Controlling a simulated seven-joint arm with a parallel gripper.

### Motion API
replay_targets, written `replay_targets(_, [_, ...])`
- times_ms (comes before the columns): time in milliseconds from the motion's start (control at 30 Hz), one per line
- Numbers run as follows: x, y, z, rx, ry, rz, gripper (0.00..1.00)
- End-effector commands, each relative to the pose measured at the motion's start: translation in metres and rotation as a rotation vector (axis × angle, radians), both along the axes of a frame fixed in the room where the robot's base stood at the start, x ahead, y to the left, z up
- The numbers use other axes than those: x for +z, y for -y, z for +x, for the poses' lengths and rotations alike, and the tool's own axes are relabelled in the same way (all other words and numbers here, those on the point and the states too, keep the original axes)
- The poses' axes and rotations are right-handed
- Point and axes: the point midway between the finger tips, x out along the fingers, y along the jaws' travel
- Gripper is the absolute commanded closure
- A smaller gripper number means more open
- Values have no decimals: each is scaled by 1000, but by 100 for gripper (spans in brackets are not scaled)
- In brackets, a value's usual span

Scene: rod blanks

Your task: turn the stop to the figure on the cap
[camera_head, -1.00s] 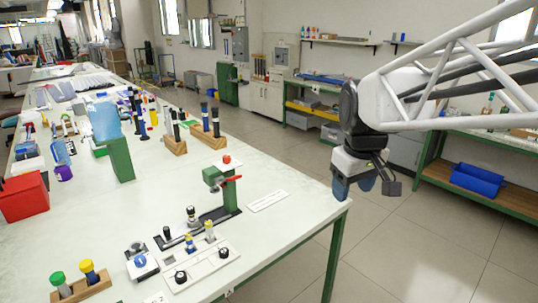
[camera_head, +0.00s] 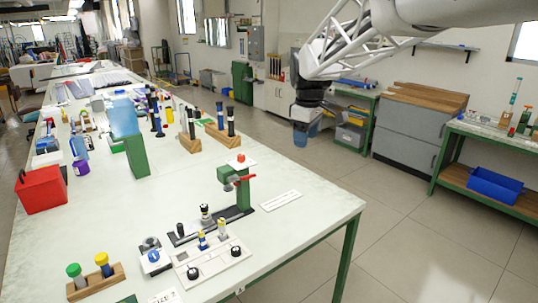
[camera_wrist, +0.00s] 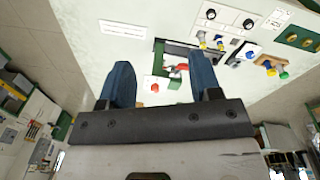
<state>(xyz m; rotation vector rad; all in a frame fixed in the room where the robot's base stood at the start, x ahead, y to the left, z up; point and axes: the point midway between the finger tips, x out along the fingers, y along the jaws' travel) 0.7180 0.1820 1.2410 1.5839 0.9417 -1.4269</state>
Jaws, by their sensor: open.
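My gripper (camera_head: 301,138) hangs in the air beyond the right edge of the table, apart from everything. In the wrist view its two blue fingers (camera_wrist: 162,66) are spread, with nothing between them. A green press-like fixture (camera_head: 232,198) with a red lever (camera_head: 243,178) and a red-knobbed white top (camera_head: 241,159) stands on a black base rail (camera_head: 232,214). A small black and silver part (camera_head: 206,213) stands by the rail. A white plate (camera_head: 214,258) in front carries two black knobs (camera_head: 193,272) and two capped pegs. I cannot make out any figure on a cap or tell which part is the stop.
A wooden block (camera_head: 97,284) with green- and yellow-capped rods is at the front left. A white unit with a blue button (camera_head: 154,256) is beside the plate. Wooden racks (camera_head: 219,136) with dark rods stand farther back. A red box (camera_head: 42,190) is at left. The right table corner is clear.

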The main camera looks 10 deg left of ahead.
Motion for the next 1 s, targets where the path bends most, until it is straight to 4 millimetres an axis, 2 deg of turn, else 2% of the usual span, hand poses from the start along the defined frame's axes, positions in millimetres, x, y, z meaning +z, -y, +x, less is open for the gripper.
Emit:
replay_targets(100, [-5, -22, 26, 76, -8, -7, 42])
replay_targets(400, [-21, -75, 84, 270, -28, -24, 42])
replay_targets(667, [-41, -126, 128, 437, -44, -36, 42])
replay_targets(1000, [-76, -194, 179, 654, -66, -48, 42])
